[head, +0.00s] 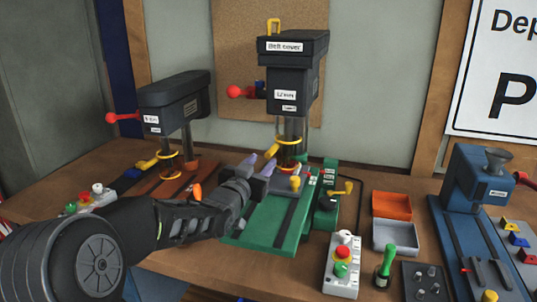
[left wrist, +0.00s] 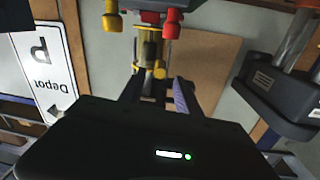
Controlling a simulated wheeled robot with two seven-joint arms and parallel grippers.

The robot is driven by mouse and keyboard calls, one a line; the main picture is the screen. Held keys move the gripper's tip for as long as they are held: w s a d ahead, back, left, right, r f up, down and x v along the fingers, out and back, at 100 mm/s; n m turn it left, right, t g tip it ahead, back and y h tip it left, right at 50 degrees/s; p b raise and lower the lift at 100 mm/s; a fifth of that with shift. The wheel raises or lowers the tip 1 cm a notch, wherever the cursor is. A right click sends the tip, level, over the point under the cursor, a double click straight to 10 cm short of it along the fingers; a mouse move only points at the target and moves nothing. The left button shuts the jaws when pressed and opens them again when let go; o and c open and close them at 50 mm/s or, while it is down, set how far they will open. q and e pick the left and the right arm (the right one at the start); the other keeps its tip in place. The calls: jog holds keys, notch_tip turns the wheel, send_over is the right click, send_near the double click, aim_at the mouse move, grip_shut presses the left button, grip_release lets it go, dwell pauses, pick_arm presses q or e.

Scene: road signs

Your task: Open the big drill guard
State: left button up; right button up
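The big drill (head: 290,85) is dark grey, with a "Belt cover" label on top, and stands on a green base (head: 258,222). Its guard (head: 290,150) shows as a yellow ring with orange below, around the spindle. My left gripper (head: 259,163) is just left of the guard, with its purple-tipped fingers apart. In the left wrist view my fingers (left wrist: 157,92) are also spread, with yellow drill parts (left wrist: 150,50) beyond and between them. I cannot tell whether they touch the guard. My gripper and arm hide part of the drill's lower left side. My right gripper is out of view.
A smaller drill (head: 175,100) stands at left. A control box (head: 342,265), an orange tray (head: 391,205), a grey tray (head: 396,237) and a green-handled tool (head: 384,268) are at right. A blue machine (head: 478,185) stands farther right. A red-knobbed lever (head: 235,91) sticks out left of the big drill.

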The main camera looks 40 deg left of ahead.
aim_at(266, 158)
pick_arm(q)
jog(key=p+x, duration=0.1)
jog(key=x, duration=0.4)
jog(key=shift+w+a, duration=0.1)
jog(key=shift+w, duration=0.25)
jog(key=shift+c, duration=0.6)
grip_shut()
dwell(0.5)
